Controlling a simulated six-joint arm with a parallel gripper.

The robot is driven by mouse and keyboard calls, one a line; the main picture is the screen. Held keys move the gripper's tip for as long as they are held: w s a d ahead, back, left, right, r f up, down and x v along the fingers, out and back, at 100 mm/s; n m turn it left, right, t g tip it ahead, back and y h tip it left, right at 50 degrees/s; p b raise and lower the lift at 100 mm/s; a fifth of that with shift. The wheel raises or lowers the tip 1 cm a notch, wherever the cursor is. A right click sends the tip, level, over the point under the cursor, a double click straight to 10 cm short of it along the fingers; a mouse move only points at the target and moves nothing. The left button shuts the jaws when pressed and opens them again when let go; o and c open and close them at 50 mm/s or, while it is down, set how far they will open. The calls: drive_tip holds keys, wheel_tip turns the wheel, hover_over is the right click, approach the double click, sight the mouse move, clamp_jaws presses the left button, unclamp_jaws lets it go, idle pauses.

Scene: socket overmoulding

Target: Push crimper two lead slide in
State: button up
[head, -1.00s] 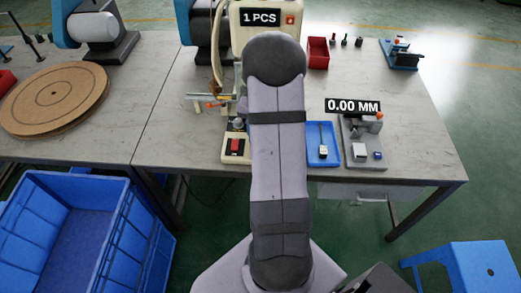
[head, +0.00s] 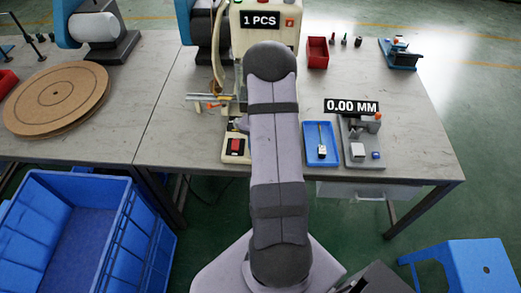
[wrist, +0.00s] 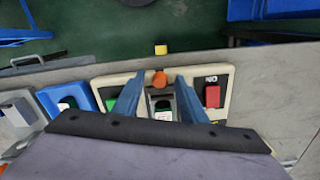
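The crimping machine stands at the back middle in the head view, with a "1 PCS" display on its cream housing (head: 285,33). Its cream base (wrist: 100,85) fills the middle of the wrist view, with a green button (wrist: 112,104) and a red switch (wrist: 212,96). An orange knob (wrist: 159,78) and a grey metal slide part (wrist: 163,103) with a white piece sit between them. My gripper (wrist: 160,80) is open, its two blue-grey fingers apart on either side of the knob; contact cannot be told. My arm hides the gripper in the head view.
A blue tray (head: 310,157) with a small connector lies right of the machine. A grey gauge (head: 362,160) reading "0.00 MM" stands beside it. A red bin (head: 317,52) is farther back. A round wooden disc (head: 55,98) lies left.

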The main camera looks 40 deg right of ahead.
clamp_jaws()
drive_tip(key=w+d+b, duration=0.3)
drive_tip(key=w+d, duration=0.4)
drive_tip(key=shift+w+b, duration=0.1)
drive_tip(key=shift+b, duration=0.3)
drive_tip(key=shift+w+d+r, duration=0.1)
drive_tip(key=shift+d, duration=0.05)
unclamp_jaws()
drive_tip(key=shift+w+d, duration=0.1)
drive_tip(key=shift+r+b, duration=1.15)
drive_tip(key=shift+r, duration=2.45)
